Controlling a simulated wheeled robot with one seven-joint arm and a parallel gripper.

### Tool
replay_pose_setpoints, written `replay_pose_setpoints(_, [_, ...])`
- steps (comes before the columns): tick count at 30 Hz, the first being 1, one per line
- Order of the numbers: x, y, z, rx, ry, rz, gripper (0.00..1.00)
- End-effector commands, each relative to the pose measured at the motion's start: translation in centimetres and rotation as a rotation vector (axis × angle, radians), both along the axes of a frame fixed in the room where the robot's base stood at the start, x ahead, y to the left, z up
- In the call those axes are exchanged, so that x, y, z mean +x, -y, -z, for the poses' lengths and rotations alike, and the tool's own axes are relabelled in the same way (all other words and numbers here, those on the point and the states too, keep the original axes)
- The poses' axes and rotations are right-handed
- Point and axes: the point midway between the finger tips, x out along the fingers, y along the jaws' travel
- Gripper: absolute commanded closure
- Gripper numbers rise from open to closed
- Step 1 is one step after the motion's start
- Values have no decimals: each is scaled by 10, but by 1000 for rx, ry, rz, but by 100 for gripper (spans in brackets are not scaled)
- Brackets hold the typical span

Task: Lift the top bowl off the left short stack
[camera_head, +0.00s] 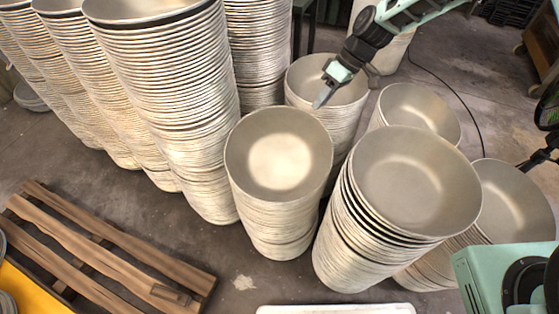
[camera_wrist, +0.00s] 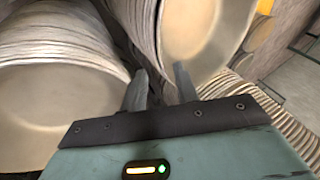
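The left short stack (camera_head: 275,215) stands in the middle of the head view. Its top bowl (camera_head: 278,155) is pale beige, upright and seated on the stack. My gripper (camera_head: 321,98) is above and behind it to the right, in front of the opening of the back short stack's top bowl (camera_head: 300,75). In the wrist view my gripper's two fingers (camera_wrist: 161,80) are apart, with nothing clearly held between them. One bowl (camera_wrist: 45,115) fills the left side there, and another (camera_wrist: 205,35) lies beyond the fingertips. I cannot tell which stacks these belong to.
Tall bowl stacks (camera_head: 175,100) crowd the left and back. A short stack (camera_head: 415,185) stands close on the right, with more bowls (camera_head: 415,110) behind it. A wooden pallet (camera_head: 110,250) lies at lower left. Bare floor shows between the pallet and the stacks.

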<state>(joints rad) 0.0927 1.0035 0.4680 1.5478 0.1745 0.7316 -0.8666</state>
Motion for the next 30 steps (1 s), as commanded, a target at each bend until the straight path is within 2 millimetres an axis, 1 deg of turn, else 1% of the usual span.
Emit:
replay_pose_setpoints(1, [-3,-6,11,0,-3,-3,70])
replay_pose_setpoints(3, [-5,-12,23,-1,-3,-2,70])
replay_pose_setpoints(7, [-8,-21,41,-2,-2,-1,70])
replay_pose_setpoints(10, [-9,-25,48,-1,0,0,70])
replay_pose_setpoints(17, [-13,-32,58,-1,-1,-2,70])
replay_pose_setpoints(25, [-21,-50,90,-2,-1,0,70])
replay_pose_setpoints(30, [-21,-53,95,-1,1,1,70])
